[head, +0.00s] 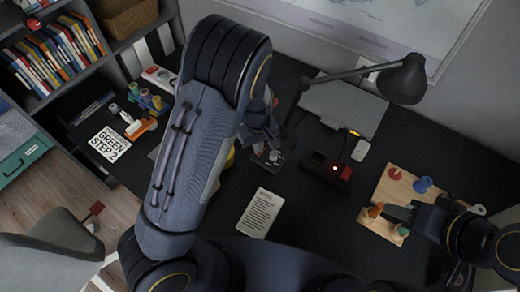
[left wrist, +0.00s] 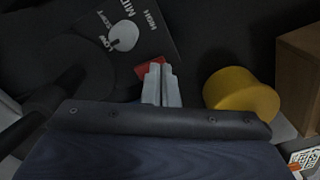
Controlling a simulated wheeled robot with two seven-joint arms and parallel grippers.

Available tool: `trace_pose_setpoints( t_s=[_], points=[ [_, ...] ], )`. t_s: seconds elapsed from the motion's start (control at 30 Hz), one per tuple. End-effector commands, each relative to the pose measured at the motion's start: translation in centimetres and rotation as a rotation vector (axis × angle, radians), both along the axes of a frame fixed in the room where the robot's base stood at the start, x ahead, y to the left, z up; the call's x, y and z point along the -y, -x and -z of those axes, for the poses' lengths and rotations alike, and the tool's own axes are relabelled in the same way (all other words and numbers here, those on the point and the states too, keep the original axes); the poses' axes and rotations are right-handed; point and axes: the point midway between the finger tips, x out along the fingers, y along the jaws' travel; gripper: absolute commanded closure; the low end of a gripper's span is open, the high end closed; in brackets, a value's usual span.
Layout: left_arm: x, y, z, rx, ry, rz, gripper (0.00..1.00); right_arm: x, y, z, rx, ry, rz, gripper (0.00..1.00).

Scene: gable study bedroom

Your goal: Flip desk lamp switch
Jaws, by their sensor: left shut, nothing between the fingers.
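The black desk lamp (head: 403,80) stands at the back of the desk, its shade at the right of its arm. A dark panel with a round grey knob (left wrist: 124,36) and the words LOW, SOFT, MID and HIGH shows in the left wrist view. The panel also shows in the head view (head: 268,158), near the lamp's lower end. My left gripper (left wrist: 161,82) is shut and empty, its fingertips just in front of a small red part (left wrist: 148,70) beside the panel. Whether they touch it I cannot tell. My right gripper (head: 396,212) is beside an orange peg; its opening is unclear.
A yellow cylinder (left wrist: 240,94) stands right of my left fingers, with a wooden block (left wrist: 298,75) beyond. A dark box with a lit red light (head: 335,170), a notes card (head: 260,213) and a wooden peg board (head: 392,178) are on the desk. My left arm hides the desk's middle-left.

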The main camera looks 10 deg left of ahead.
Motion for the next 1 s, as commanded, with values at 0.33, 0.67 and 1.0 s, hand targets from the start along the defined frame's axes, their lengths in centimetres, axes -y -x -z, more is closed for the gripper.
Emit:
trace_pose_setpoints(
  t_s=[0.33, 0.67, 1.0],
  points=[
    [0.0, 0.0, 0.6, 0.000, 0.000, 0.000, 1.00, 0.0, 0.0, 0.4, 0.000, 0.000, 0.000, 0.64],
    [0.0, 0.0, 0.5, 0.000, 0.000, 0.000, 1.00, 0.0, 0.0, 0.3, 0.000, 0.000, 0.000, 0.64],
    [0.0, 0.0, -2.2, 0.000, 0.000, 0.000, 1.00, 0.0, 0.0, -2.1, 0.000, 0.000, 0.000, 0.64]
  ],
)
